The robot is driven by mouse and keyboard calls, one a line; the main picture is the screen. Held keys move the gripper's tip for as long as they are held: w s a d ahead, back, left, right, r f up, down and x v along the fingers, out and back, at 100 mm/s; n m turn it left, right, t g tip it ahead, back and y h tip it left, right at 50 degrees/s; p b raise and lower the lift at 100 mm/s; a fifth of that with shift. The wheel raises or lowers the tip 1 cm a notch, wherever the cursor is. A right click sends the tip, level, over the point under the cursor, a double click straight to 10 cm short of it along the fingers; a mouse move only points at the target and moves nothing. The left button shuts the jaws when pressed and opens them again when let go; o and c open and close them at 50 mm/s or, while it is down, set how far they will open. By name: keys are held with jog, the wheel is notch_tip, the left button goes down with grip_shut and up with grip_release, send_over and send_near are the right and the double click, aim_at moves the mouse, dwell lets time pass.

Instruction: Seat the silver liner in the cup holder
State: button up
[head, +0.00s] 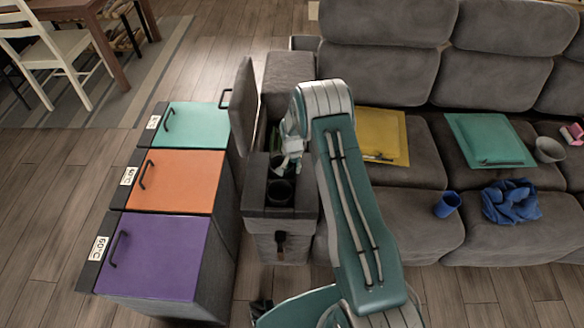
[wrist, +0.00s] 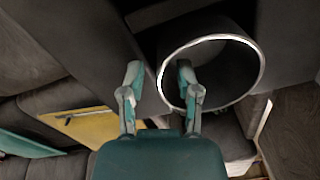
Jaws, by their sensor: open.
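The silver liner shows in the wrist view as a round, hollow cup with a bright rim and dark inside (wrist: 225,62). My gripper (wrist: 162,88) is open there. Its right finger overlaps the liner's opening and its left finger is outside the rim, with the near wall between them; I cannot tell whether they touch it. In the head view my gripper (head: 289,160) is low over the sofa console, and my arm partly hides this spot. A round dark cup holder (head: 281,192) is open in the console's front part. Whether the liner sits in a holder or stands free is unclear.
The console's raised lid (head: 243,106) stands left of my gripper. Purple (head: 160,257), orange (head: 178,181) and teal (head: 195,125) lidded bins stand further left.

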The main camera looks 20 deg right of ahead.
jog(key=s+r+n+t, duration=0.1)
jog(key=s+r, duration=0.1)
jog(key=r, duration=1.1)
jog(key=s+r+n, duration=0.1)
jog(key=s+r, duration=0.1)
jog(key=r, duration=1.2)
jog(key=s+a+r+n+t, duration=0.1)
jog(key=s+a+r+t, duration=0.1)
jog(key=s+r, duration=0.8)
jog(key=s+r+n+t, duration=0.1)
jog(key=s+r+n, duration=0.1)
jog(key=s, duration=0.8)
jog(key=s+a+r+n+t, duration=0.1)
jog(key=s+r, duration=0.4)
jog(key=s, duration=0.5)
jog(key=shift+s+r+n+t, duration=0.15)
jog(key=shift+n+t, duration=0.15)
jog(key=shift+n, duration=0.3)
